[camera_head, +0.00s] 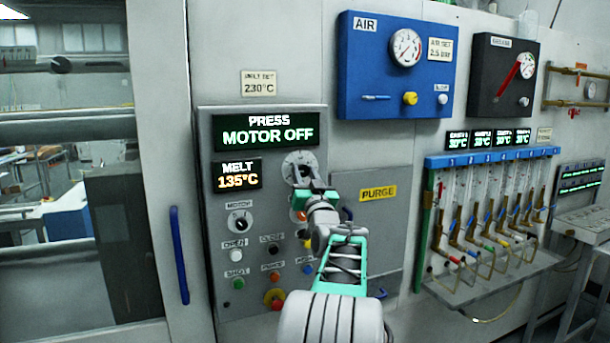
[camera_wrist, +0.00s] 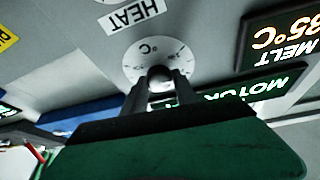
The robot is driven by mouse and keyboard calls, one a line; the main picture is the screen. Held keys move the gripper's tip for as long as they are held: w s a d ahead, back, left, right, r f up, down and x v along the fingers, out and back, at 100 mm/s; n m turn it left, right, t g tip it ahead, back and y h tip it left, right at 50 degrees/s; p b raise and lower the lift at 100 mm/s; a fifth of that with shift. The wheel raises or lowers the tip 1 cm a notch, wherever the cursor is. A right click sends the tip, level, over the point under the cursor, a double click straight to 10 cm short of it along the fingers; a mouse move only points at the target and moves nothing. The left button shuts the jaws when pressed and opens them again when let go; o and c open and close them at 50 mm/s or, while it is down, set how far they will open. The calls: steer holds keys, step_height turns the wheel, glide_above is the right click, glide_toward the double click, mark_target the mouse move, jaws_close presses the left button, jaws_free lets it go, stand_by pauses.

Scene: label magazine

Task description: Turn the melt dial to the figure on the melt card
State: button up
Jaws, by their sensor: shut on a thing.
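The melt dial (camera_head: 299,158) is a round pale scale on the grey press panel, right of the melt display. In the wrist view its scale (camera_wrist: 160,58) shows a °C mark, and its dark knob (camera_wrist: 160,76) sits between my fingers. My gripper (camera_head: 302,176) is shut on the knob; in the wrist view both fingers (camera_wrist: 160,84) flank it. The melt display (camera_head: 237,175) reads 135°C in orange. The melt card (camera_head: 258,83) above the panel reads 230°C. My gripper hides much of the dial in the head view, and I cannot read the pointer.
The press display (camera_head: 264,132) reads MOTOR OFF. Below are the motor switch (camera_head: 239,220) and several coloured buttons. A purge cover (camera_head: 368,225) is right of my arm. A blue air panel (camera_head: 395,65) and a flow-tube rack (camera_head: 490,215) stand further right.

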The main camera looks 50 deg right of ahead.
jaws_close()
steer(key=shift+m, duration=0.5)
steer(key=m+g+h+b, duration=0.1)
steer(key=m, duration=0.2)
steer(key=m+g+h+b, duration=0.1)
steer(key=m+g, duration=0.1)
steer(key=m, duration=0.2)
steer(key=shift+a, duration=0.1)
steer(key=m+g+b, duration=0.1)
steer(key=m, duration=0.2)
steer(key=m+g, duration=0.2)
steer(key=m, duration=0.1)
steer(key=shift+r+b, duration=0.15)
steer(key=shift+b, duration=0.2)
steer(key=m+g+y, duration=0.1)
steer(key=m, duration=0.3)
steer(key=shift+r, duration=0.2)
steer(key=shift+m+g+y+p, duration=0.4)
steer(key=shift+m+y+p, duration=0.25)
steer(key=shift+m, duration=0.55)
steer(key=shift+r+m+y+p, duration=0.15)
steer(key=shift+m+y+p, duration=0.3)
steer(key=shift+m+p, duration=0.35)
steer(key=shift+m+y+p, duration=0.5)
steer(key=shift+m, duration=0.5)
